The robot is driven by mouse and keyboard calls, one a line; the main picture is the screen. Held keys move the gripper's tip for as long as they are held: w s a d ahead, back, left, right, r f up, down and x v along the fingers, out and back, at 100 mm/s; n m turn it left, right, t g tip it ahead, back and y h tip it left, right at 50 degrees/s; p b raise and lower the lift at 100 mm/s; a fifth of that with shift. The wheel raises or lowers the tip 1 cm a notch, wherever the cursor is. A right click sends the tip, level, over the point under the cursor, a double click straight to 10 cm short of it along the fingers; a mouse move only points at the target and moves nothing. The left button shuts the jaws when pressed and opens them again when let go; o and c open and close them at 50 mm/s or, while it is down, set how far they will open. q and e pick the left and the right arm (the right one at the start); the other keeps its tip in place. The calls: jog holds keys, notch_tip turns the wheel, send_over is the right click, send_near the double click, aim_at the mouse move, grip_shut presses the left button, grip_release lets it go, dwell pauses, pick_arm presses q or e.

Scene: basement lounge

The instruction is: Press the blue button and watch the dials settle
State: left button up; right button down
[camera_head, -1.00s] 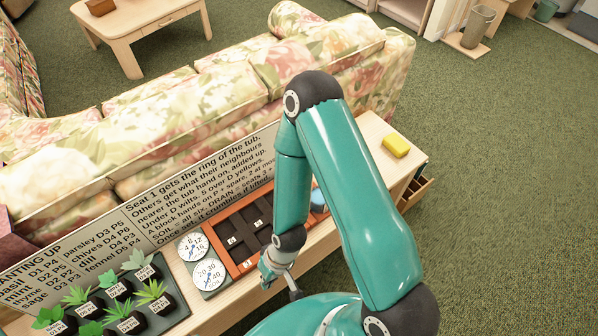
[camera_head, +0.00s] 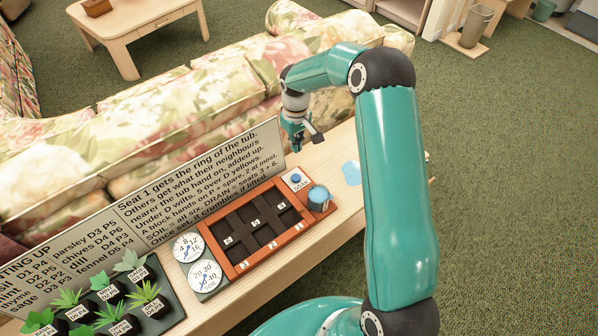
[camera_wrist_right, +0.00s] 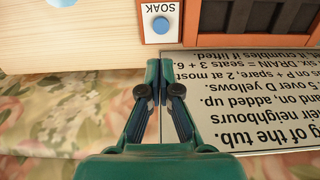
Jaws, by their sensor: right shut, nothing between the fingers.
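The blue button (camera_head: 296,178) sits on a small white panel labelled SOAK, at the far right corner of the orange-framed tray (camera_head: 240,264). It also shows in the right wrist view (camera_wrist_right: 161,25). My right gripper (camera_head: 297,146) is shut and empty, pointing down behind the panel. In the right wrist view its fingertips (camera_wrist_right: 160,66) are just short of the panel's edge, apart from the button. Two white round dials, an upper one (camera_head: 187,247) and a lower one (camera_head: 205,275), stand left of the tray; their needles are too small to read surely. My left gripper is out of view.
A blue round container (camera_head: 318,198) stands beside the panel. A pale blue flat patch (camera_head: 351,173) lies further right. A text board (camera_head: 150,195) stands along the back, before the floral sofa (camera_head: 180,115). Potted plants (camera_head: 105,288) fill a tray at left.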

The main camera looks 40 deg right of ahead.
aim_at(296, 178)
jog(key=shift+a+f, duration=0.1)
notch_tip(296, 178, down, 14)
jog(key=shift+r+p, duration=0.1)
jog(key=shift+p, duration=0.75)
